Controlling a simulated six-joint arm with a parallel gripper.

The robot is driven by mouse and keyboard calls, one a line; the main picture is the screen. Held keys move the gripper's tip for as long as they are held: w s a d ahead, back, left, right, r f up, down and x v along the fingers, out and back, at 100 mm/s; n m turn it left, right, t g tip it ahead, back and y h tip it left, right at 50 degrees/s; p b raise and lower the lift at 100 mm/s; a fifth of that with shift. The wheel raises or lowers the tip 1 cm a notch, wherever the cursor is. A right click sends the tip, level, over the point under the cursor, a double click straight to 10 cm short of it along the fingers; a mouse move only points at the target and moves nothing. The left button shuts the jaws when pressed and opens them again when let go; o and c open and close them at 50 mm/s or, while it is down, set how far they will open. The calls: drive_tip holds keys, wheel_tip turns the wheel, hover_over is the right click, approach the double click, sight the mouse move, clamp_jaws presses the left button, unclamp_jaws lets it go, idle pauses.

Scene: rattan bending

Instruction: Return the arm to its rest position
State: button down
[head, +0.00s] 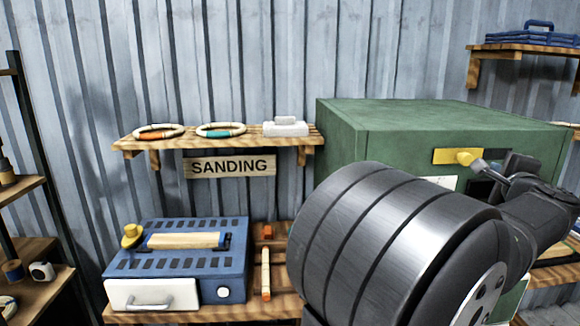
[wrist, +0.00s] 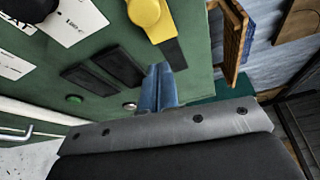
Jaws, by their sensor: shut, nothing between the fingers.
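My gripper (head: 480,166) is at the right of the head view, in front of the green cabinet (head: 350,145), with my arm reaching across the foreground. Its tips are beside the yellow knob (head: 464,157) on the cabinet's front; I cannot tell whether they touch it. In the wrist view my gripper's fingers (wrist: 161,72) are closed together with nothing between them. There the yellow knob (wrist: 146,12) and its dark strip lie just beyond the tips. Two black rectangles (wrist: 122,66) sit on the green face beside the fingers. My arm hides much of the cabinet's lower front.
A blue slotted sander-like box (head: 180,235) with a white drawer stands on the left bench. A shelf above a SANDING sign (head: 229,166) holds two rings (head: 221,130) and a white block (head: 285,129). A blue case (head: 535,36) sits on the upper right shelf.

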drive_tip(key=v, duration=0.7)
drive_tip(key=r+x, duration=0.1)
drive_tip(key=x, duration=0.9)
drive_tip(key=d, duration=0.9)
drive_tip(key=f+v, duration=0.2)
drive_tip(key=v, duration=0.8)
drive_tip(key=d+f+m+g, duration=0.1)
drive_tip(key=f+m, duration=0.2)
drive_tip(key=f, duration=0.6)
drive_tip(key=w+d+f+m+g, duration=0.1)
drive_tip(key=f+m, duration=0.2)
drive_tip(key=f, duration=0.7)
drive_tip(key=d+f+m+g+y, duration=0.1)
drive_tip(key=f+m, duration=0.3)
drive_tip(key=f, duration=0.6)
drive_tip(key=shift+w+d+g, duration=0.15)
drive_tip(key=shift+d+g, duration=0.15)
drive_tip(key=shift+d, duration=0.25)
